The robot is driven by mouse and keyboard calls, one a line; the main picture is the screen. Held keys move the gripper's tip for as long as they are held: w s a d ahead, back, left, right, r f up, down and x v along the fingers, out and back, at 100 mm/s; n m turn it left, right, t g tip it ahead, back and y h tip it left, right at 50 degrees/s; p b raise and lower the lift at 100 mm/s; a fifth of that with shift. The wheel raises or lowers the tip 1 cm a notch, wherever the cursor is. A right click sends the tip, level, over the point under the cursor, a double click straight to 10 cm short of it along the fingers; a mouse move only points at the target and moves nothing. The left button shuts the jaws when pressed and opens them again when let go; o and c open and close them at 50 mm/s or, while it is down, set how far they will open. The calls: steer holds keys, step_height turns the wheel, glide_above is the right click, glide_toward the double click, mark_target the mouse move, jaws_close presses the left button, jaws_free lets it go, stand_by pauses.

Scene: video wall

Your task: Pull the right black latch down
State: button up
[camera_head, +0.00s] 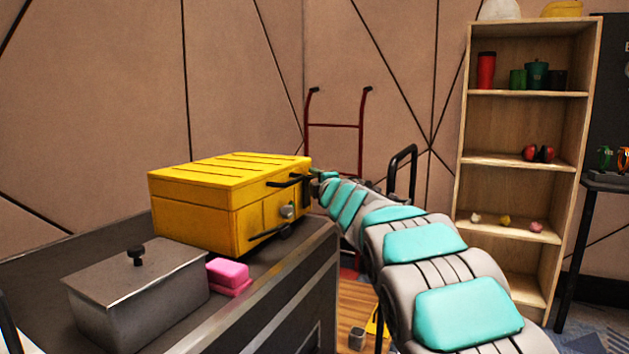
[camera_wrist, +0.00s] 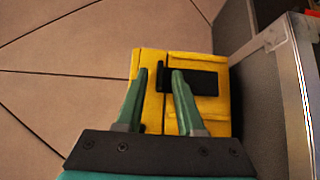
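The yellow toolbox (camera_head: 195,220) stands on the grey cart top in the head view, with a ribbed lid. Its right black latch (camera_head: 306,191) is at the far end of the front face, partly covered by my gripper (camera_head: 318,177). In the wrist view the toolbox (camera_wrist: 208,113) appears turned sideways, and the black latch (camera_wrist: 204,80) lies across the lid seam. My gripper (camera_wrist: 160,71) has green fingers spread apart on either side of the latch's narrow black end. I cannot tell whether they touch it.
A grey lidded metal box (camera_head: 140,300) and a pink block (camera_head: 229,273) sit on the cart top (camera_head: 100,243) left of my arm. A wooden shelf (camera_head: 515,120) stands right. A red hand truck (camera_head: 333,126) is behind the arm.

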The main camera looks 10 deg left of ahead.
jaws_close()
stand_by(1.2)
